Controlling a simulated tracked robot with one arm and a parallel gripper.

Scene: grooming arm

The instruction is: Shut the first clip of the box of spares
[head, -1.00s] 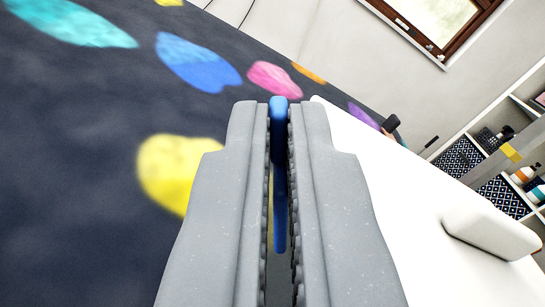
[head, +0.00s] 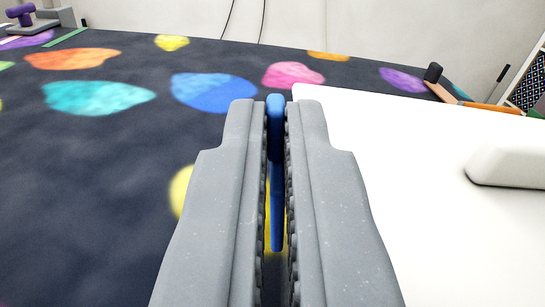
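My gripper (head: 275,112) is in the middle of the head view, its two grey ridged fingers closed on a narrow blue piece (head: 276,190). The blue piece stands upright between the fingers, its rounded top level with the fingertips. Most of it is hidden by the fingers, so I cannot tell what it is. A large white flat surface (head: 420,230) lies right of the gripper, with a rounded white block (head: 510,165) on it at the right edge. I cannot make out the box of spares or its clips for certain.
A dark surface with coloured patches (head: 90,190) fills the left and back. A black-ended tool (head: 434,75) and an orange stick (head: 490,108) lie beyond the white surface. A purple and grey object (head: 35,20) stands far left. A pale wall (head: 380,35) is behind.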

